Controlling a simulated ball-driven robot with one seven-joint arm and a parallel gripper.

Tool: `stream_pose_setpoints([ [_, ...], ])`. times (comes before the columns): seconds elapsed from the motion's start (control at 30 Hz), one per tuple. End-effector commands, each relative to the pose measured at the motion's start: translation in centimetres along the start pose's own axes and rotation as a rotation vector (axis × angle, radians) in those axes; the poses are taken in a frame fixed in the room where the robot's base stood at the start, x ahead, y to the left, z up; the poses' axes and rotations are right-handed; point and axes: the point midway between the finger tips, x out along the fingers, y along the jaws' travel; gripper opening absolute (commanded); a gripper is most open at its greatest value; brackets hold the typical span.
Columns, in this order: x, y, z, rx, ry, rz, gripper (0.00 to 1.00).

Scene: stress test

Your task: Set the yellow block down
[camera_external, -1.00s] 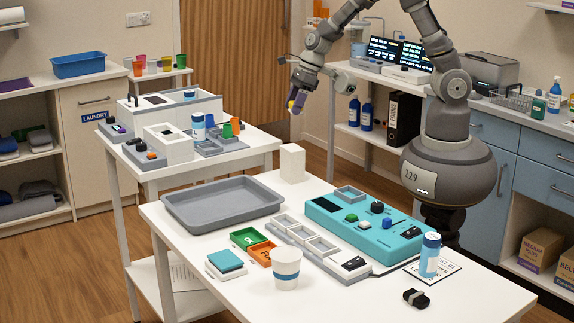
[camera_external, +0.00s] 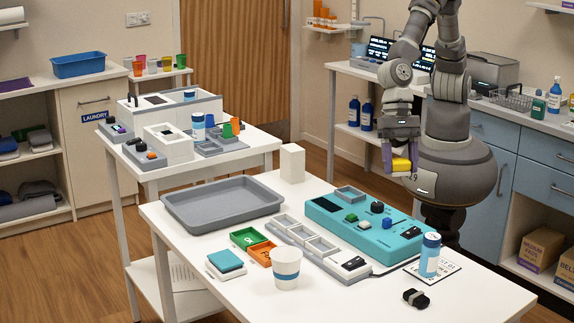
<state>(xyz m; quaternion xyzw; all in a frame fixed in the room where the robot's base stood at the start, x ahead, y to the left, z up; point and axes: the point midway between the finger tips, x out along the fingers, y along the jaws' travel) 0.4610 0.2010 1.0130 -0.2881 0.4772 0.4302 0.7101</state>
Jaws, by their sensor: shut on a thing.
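The yellow block (camera_external: 401,163) is held between the fingers of my gripper (camera_external: 398,160), which points down. My gripper is shut on the block. It hangs in the air near my body, behind the right part of the white table (camera_external: 460,292), above and beyond the teal device (camera_external: 385,238). Part of the block is hidden by the fingers.
A grey tray (camera_external: 178,216), green and orange bins, a grey compartment rack (camera_external: 312,251), a paper cup (camera_external: 286,268), a blue-and-white bottle (camera_external: 430,256) and a dark object (camera_external: 416,298) are on the table. The table's front right is mostly bare.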

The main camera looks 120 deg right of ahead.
Motion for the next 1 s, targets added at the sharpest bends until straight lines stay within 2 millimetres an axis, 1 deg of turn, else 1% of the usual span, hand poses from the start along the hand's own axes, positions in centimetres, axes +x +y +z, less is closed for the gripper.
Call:
stream_pose_setpoints([
  [0.03,0.6,2.6,1.6,-0.068,0.0,0.028,0.28],
  [0.1,1.3,5.6,3.3,-0.148,-0.001,0.06,0.28],
  [0.2,1.9,9.3,4.9,-0.241,-0.002,0.098,0.28],
  [0.3,2.4,12.2,6.0,-0.311,-0.002,0.126,0.28],
  [0.5,2.8,16.4,7.1,-0.411,-0.003,0.166,0.28],
  [0.6,3.0,18.1,7.5,-0.452,-0.004,0.182,0.28],
  [0.63,3.4,18.2,7.3,-0.453,-0.001,0.185,0.28],
  [0.87,7.9,17.9,5.3,-0.444,0.001,0.183,0.28],
  [1.0,11.1,17.9,4.0,-0.442,0.001,0.184,0.28],
])
